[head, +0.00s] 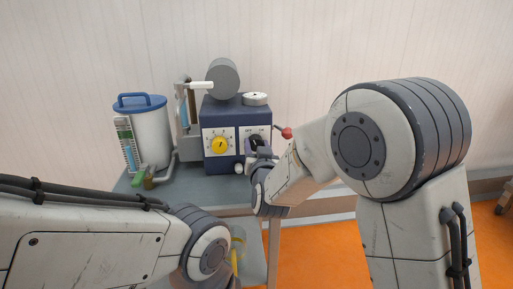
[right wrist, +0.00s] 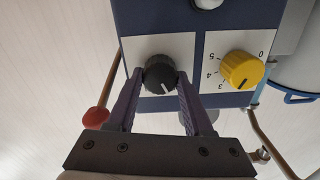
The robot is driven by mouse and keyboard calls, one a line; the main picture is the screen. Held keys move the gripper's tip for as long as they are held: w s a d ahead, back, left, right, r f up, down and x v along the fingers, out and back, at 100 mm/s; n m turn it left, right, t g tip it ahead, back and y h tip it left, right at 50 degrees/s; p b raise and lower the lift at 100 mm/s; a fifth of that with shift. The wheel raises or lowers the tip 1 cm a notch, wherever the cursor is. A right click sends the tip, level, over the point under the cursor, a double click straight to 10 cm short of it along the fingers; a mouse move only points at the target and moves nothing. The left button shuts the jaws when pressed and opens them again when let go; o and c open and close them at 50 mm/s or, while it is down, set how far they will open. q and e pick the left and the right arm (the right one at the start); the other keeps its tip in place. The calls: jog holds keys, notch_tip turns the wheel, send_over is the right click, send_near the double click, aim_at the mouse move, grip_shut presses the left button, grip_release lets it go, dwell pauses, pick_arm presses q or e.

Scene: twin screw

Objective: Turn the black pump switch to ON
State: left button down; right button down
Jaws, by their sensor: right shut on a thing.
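The black pump switch (right wrist: 160,72) is a round ribbed knob on a white plate (right wrist: 181,45) on the front of a dark blue pump box (head: 222,112). In the right wrist view, which shows the panel upside down, my right gripper (right wrist: 161,82) has its two purple fingers on either side of the knob, shut on it. In the head view my right gripper (head: 258,149) reaches the panel and partly covers the knob. The plate's lettering is too small to read surely. My left gripper is out of view.
A yellow dial (head: 219,145) with numbers sits beside the switch. A red ball-ended lever (head: 286,133) sticks out right of the box. A white tank with a blue lid (head: 145,103) stands left. A gauge (head: 255,98) sits on top. The grey table (head: 190,190) has bare room in front.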

jog(key=m+b, duration=0.3)
jog(key=m, duration=0.2)
jog(key=m+b, duration=0.4)
jog(key=m, duration=0.1)
jog(key=shift+d+f+m, duration=0.15)
jog(key=shift+f+m, duration=0.05)
jog(key=shift+m, duration=0.2)
dwell(0.4)
jog(key=shift+c, duration=1.5)
grip_release()
jog(key=shift+r, duration=0.1)
